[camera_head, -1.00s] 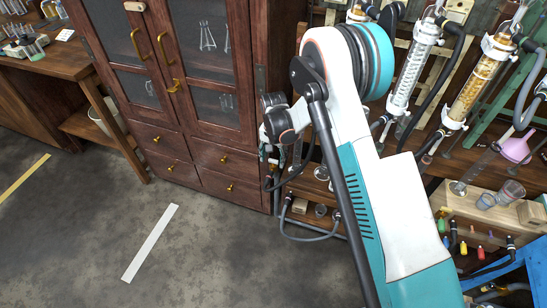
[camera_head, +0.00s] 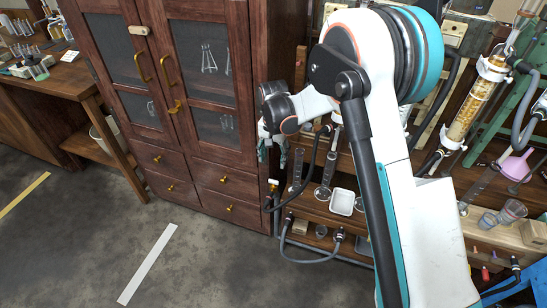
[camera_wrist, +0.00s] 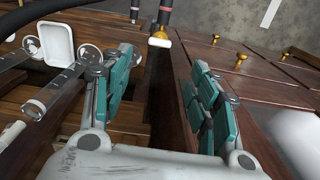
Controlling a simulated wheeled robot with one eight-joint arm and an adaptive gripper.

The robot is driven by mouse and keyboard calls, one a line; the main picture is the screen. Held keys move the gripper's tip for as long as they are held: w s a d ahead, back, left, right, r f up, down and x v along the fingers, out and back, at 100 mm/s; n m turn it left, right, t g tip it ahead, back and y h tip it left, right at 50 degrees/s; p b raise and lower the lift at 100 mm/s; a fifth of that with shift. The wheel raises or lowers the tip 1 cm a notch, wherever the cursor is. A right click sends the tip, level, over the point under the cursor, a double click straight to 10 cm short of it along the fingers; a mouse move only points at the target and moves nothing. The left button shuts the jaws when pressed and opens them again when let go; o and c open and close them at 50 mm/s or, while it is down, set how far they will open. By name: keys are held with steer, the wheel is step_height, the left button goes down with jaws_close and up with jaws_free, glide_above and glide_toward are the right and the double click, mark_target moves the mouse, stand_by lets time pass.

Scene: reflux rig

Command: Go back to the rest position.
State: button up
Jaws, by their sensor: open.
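My gripper (camera_wrist: 157,95) is open and empty in the wrist view, with one teal-padded finger on each side. The edge of a dark wooden post or panel shows between and beyond the fingers, and I cannot tell how close it is. In the head view my white arm stands at the centre right, bent at its upper joint, and its wrist hangs in front of the cabinet's right edge. Only a little of the teal gripper shows there below the wrist. The wrist view looks down past shelves and drawers.
A wooden cabinet (camera_head: 177,70) with gold handles stands left of my arm. A white tray (camera_head: 342,201) and glassware sit on the shelf behind the arm. A pink funnel (camera_head: 515,165) and amber column (camera_head: 474,100) stand at right. The grey floor at lower left is clear.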

steer(key=s+d+r+n+t, duration=0.1)
steer(key=s+d+r+t, duration=0.1)
steer(key=s+d+r, duration=0.65)
steer(key=s+d+r+n+t, duration=0.1)
steer(key=s+d+r, duration=0.2)
steer(key=r, duration=1)
steer(key=s+d+r+n+t, duration=0.1)
steer(key=s+d, duration=0.3)
steer(key=s, duration=0.6)
steer(key=s+d+r+n+t, duration=0.1)
steer(key=s+d+t, duration=0.2)
steer(key=s, duration=0.7)
steer(key=shift+d+r+n, duration=0.3)
steer(key=shift+d+r, duration=0.05)
steer(key=shift+d, duration=0.35)
